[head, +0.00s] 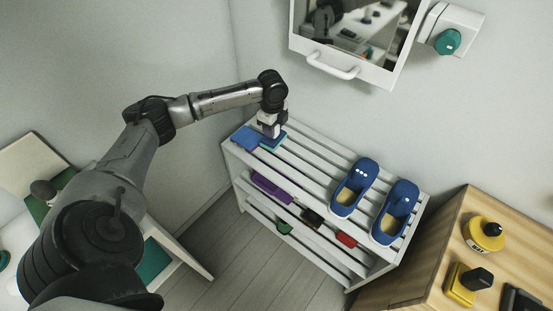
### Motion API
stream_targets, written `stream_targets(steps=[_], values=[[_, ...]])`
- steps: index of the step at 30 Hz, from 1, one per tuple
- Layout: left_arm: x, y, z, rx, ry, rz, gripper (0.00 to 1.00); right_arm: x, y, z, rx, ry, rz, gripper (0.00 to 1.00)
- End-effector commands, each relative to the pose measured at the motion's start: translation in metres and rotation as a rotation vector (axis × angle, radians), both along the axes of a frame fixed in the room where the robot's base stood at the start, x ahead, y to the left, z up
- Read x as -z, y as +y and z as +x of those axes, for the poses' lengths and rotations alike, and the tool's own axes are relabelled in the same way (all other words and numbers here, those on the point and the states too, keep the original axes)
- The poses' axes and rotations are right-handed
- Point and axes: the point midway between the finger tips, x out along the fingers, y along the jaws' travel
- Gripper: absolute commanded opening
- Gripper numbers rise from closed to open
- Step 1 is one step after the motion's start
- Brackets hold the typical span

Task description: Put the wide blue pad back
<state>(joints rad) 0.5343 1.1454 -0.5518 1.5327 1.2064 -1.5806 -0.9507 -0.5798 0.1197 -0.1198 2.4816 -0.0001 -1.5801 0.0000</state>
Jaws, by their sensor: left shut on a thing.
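A white slatted shoe rack (315,158) stands against the wall. A flat blue pad (242,138) lies on the left end of its top. Right beside it is a second pad, blue with a teal edge (273,143), at the rack's top. My left gripper (270,131) is above this second pad, pointing down, and is shut on it. The fingers partly hide it, and I cannot tell whether it touches the slats. My right gripper is not in view.
Two blue shoes (355,186) stand on the rack's right half. Lower shelves hold a purple item (271,188), a red item (346,240) and a green item (284,227). A wooden cabinet (452,222) with yellow items stands at right. A mirror (357,27) hangs above.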

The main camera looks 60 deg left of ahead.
Motion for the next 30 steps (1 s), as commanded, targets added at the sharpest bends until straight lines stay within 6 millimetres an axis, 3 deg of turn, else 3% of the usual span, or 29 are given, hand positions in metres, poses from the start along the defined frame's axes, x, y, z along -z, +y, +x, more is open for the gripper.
stream_targets(steps=[6, 18, 30], values=[[0.000, -0.001, 0.000, 0.083, 0.000, -0.001, 0.06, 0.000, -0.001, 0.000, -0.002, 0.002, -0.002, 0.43], [0.002, -0.001, 0.000, 0.090, 0.000, -0.001, 0.06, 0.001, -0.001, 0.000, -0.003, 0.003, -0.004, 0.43], [0.049, -0.001, 0.000, 0.088, 0.002, -0.001, 0.06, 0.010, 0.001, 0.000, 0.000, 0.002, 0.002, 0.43]])
